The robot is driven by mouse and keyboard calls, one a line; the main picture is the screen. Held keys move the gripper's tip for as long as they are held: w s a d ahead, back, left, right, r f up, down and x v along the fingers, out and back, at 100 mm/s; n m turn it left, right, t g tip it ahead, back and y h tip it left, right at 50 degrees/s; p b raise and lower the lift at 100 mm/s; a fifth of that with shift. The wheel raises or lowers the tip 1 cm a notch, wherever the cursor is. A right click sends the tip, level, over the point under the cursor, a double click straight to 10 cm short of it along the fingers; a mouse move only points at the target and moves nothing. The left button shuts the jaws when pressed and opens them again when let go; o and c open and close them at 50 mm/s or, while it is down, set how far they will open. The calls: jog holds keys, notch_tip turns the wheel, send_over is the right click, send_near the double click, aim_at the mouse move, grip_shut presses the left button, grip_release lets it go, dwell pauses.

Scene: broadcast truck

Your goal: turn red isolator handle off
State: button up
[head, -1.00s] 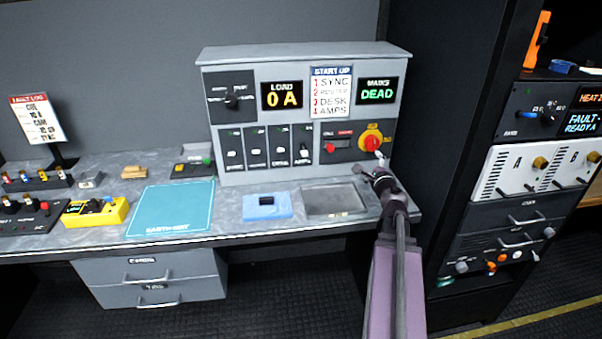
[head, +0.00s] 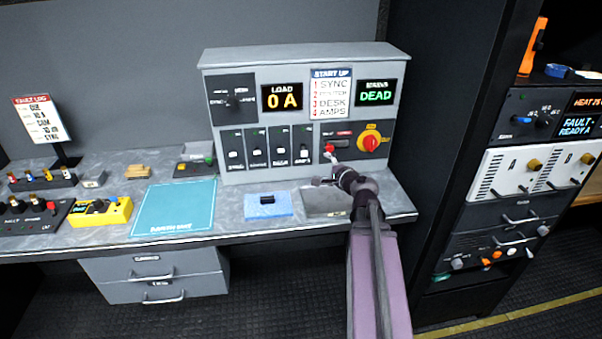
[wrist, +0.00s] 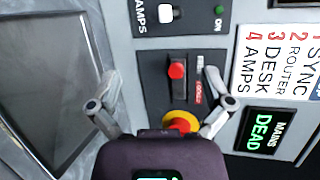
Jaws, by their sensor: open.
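The red isolator handle (head: 370,141) sits on a round yellow plate at the right of the grey panel. In the wrist view its red and yellow edge (wrist: 181,119) shows just past my gripper body, which hides the rest. I cannot tell the handle's exact angle. My gripper (head: 332,155) is open and empty, left of the handle and in front of the panel. In the wrist view its fingers (wrist: 161,77) are spread either side of a small red knob (wrist: 177,70), with no contact visible. The mains display (head: 376,92) reads DEAD.
The load display (head: 282,96) reads 0 A. A row of breaker switches (head: 268,148) is left of the red knob. A grey tray (head: 322,202) and blue block (head: 268,203) lie on the desk below. A dark equipment rack (head: 470,215) stands right.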

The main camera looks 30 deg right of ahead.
jog(key=a+n+g+y+p, duration=0.2)
jog(key=a+n, duration=0.3)
jog(key=a, duration=0.3)
jog(key=shift+a+f+g+y+p, duration=0.3)
jog(key=shift+a+g+y+p, duration=0.05)
jog(key=shift+g+y, duration=0.05)
jog(key=shift+w, duration=0.1)
jog(key=s+a+f+n+g+y, duration=0.1)
jog(key=s+a+f+n+g, duration=0.1)
jog(key=a+f+n+g, duration=0.3)
jog(key=s+a+f+n+g, duration=0.1)
jog(key=s+a+n, duration=0.1)
jog(key=a, duration=0.5)
jog(key=s+a+f+n+g+h, duration=0.4)
jog(key=s+a+n+g, duration=0.2)
jog(key=s, duration=0.4)
jog(key=shift+n+g+p, duration=0.3)
jog(key=shift+n+p, duration=0.1)
jog(key=shift+n, duration=0.1)
